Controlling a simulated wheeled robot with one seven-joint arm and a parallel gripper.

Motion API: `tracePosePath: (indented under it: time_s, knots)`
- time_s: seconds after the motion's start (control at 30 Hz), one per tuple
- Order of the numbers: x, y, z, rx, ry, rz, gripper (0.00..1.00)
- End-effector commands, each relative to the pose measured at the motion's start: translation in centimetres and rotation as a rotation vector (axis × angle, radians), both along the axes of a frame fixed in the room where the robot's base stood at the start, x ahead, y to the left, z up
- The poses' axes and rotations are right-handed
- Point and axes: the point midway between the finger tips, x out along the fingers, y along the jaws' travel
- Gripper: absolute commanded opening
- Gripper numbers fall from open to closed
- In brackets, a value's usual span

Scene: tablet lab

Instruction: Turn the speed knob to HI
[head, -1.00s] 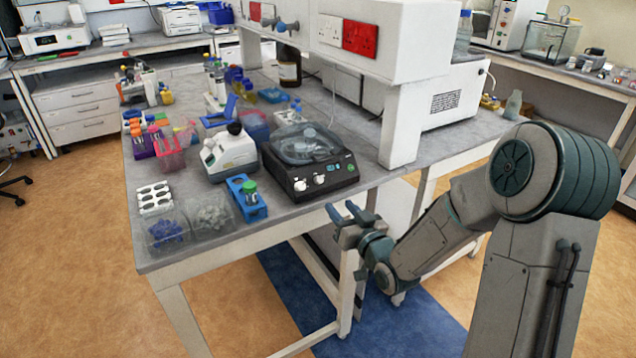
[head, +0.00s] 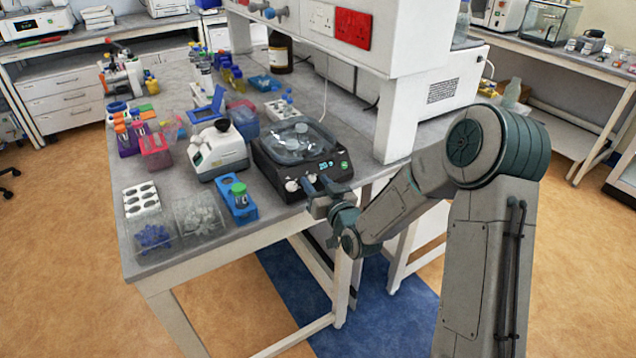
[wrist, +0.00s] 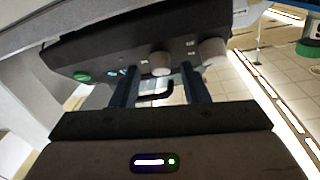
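A black bench device (head: 262,172) with a clear domed lid stands near the bench's front edge. Its front has a small lit display, a green button (wrist: 82,76) and two pale round knobs. In the wrist view one knob (wrist: 160,62) lies just beyond the gap between my fingertips; the other knob (wrist: 212,52) is to its right, outside the fingers. Knob markings are too small to read, so I cannot tell which is the speed knob. My gripper (head: 318,188) is open, with its fingers at the device's front. It also shows in the wrist view (wrist: 159,72).
A blue rack (head: 240,208) with a green-capped tube stands left of the device. A white instrument (head: 218,155) is behind it. A raised white shelf unit (head: 400,110) stands to the right. Open floor lies in front of the bench.

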Motion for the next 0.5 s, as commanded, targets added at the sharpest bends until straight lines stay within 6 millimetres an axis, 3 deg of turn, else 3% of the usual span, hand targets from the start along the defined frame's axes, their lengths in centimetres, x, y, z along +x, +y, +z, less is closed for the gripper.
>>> tracePosePath:
  time_s: [0.03,0.13,0.17,0.5]
  knots:
    - [-0.03,0.09,-0.01,0.0,0.0,0.001,0.3]
    - [-0.04,0.11,-0.01,0.0,0.001,0.002,0.02]
    - [-0.04,0.11,-0.01,0.0,0.001,0.002,0.0]
    - [-0.08,0.1,-0.11,0.023,0.014,-0.017,0.0]
